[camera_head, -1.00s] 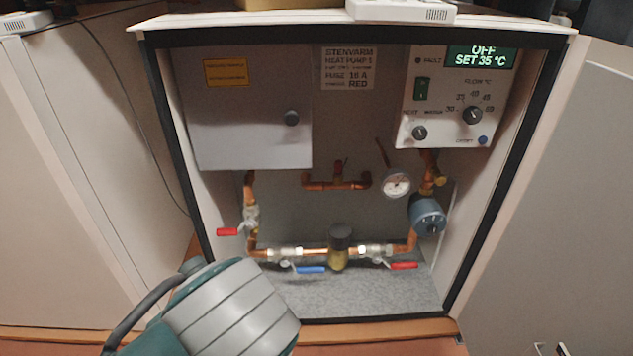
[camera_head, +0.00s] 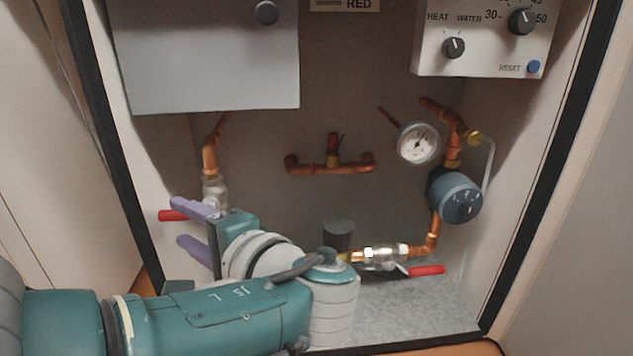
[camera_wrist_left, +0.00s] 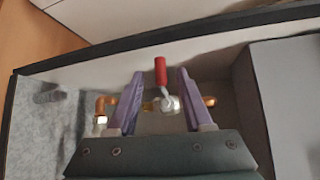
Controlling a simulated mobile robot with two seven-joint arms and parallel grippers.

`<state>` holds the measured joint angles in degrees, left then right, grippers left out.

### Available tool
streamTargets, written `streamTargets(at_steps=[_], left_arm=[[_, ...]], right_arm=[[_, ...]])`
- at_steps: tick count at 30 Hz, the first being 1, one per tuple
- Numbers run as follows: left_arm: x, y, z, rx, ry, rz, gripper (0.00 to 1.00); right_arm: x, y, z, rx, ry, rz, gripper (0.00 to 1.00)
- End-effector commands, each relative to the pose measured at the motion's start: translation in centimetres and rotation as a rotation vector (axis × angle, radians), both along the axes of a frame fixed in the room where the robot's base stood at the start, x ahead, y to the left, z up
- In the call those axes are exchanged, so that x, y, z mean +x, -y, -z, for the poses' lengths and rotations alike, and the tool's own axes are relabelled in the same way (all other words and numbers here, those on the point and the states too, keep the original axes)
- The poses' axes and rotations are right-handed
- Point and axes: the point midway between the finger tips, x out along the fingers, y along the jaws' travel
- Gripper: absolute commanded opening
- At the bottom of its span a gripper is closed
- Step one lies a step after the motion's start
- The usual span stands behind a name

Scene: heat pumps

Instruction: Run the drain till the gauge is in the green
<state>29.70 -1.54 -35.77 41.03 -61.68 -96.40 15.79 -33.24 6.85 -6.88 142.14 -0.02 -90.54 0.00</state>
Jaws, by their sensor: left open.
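The round white gauge (camera_head: 419,144) sits on the copper pipework at the right of the cabinet; its needle is too small to read against any green band. A valve (camera_head: 214,190) with a red lever (camera_head: 170,215) is on the left vertical pipe. My left gripper (camera_head: 177,221) is open, its purple fingers at this lever. In the left wrist view the red lever (camera_wrist_left: 160,70) stands between the two spread fingers (camera_wrist_left: 160,85), with no clear contact on either side. I cannot tell which fitting is the drain. My right gripper is out of view.
A valve with a red lever (camera_head: 425,270) is at the lower right, below a blue-grey pump (camera_head: 456,196). A grey box (camera_head: 205,60) and control panel (camera_head: 490,40) overhang the pipes. My left arm hides the lower-left pipework. The cabinet floor (camera_head: 420,310) is clear at right.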

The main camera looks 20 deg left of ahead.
Motion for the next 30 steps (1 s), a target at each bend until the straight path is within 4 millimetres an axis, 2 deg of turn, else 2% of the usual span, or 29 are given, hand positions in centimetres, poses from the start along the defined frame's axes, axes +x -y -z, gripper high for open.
streamTargets(at_steps=[3,8,19,30], left_arm=[[0.6,-2.2,0.5,0.002,0.002,-0.001,0.51],[1.1,-4.1,0.8,-0.001,0.000,-0.001,0.51],[1.3,-4.7,0.7,-0.003,-0.001,0.000,0.51],[1.3,-4.6,0.7,-0.003,-0.001,0.000,0.09]], right_arm=[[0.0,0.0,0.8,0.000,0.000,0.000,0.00],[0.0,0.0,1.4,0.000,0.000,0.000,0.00],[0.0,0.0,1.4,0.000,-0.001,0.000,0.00],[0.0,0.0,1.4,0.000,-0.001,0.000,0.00]])
